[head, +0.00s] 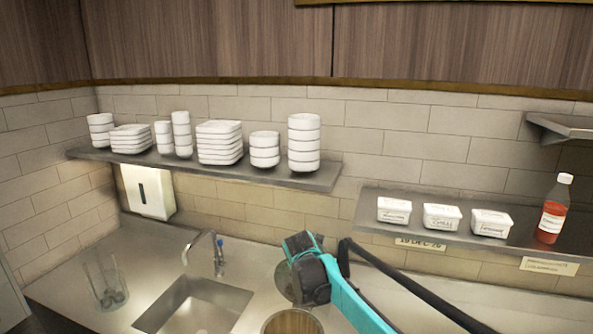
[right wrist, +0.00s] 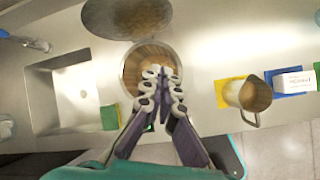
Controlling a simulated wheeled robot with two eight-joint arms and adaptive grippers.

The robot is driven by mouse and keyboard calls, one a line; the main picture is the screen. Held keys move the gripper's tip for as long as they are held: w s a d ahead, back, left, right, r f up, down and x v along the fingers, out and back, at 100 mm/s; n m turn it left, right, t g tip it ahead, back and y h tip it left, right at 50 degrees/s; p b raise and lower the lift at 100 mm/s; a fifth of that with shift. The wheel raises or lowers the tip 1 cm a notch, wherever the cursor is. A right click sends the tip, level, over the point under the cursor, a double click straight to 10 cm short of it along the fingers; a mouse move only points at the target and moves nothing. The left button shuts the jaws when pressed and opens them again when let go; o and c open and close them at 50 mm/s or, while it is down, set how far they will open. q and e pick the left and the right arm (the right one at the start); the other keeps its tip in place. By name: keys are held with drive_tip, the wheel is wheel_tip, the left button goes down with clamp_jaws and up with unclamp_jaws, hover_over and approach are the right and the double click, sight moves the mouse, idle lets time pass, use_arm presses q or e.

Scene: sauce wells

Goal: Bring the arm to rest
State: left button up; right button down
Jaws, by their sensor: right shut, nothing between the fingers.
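My right arm (head: 345,297) reaches in from the lower right in the head view, above the steel counter. My right gripper (right wrist: 162,75) shows in the right wrist view with its fingers together and nothing between them. Its tips appear over a round well (right wrist: 135,68) with a brown inside; I cannot tell the height between them. The same well (head: 291,322) shows at the bottom of the head view, below the wrist. The fingertips cannot be made out in the head view. My left gripper is in neither view.
A round lid-like disc (right wrist: 126,14) lies beside the well. A sink (head: 198,306) with a tap (head: 218,258) and a glass (head: 109,288) are left. A jug (right wrist: 252,95) and a white tub (right wrist: 295,81) stand right. Shelves hold white dishes (head: 219,142) and a red bottle (head: 552,213).

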drive_tip(key=s+d+f+m+y+b, duration=0.1)
drive_tip(key=s+d+f+m+b, duration=0.3)
drive_tip(key=s+m, duration=0.4)
drive_tip(key=s+d+f+m+b, duration=0.1)
drive_tip(key=s+d+m+b, duration=0.4)
drive_tip(key=s, duration=0.6)
drive_tip(key=s+d+f+m+b, duration=0.2)
drive_tip(key=s+f+m, duration=0.5)
drive_tip(key=s, duration=0.1)
drive_tip(key=s+d+f+m+t+b, duration=0.1)
drive_tip(key=s+d+f+m+b, duration=0.2)
drive_tip(key=s+f+m, duration=0.4)
drive_tip(key=shift+s+y, duration=0.3)
drive_tip(key=shift+s, duration=0.15)
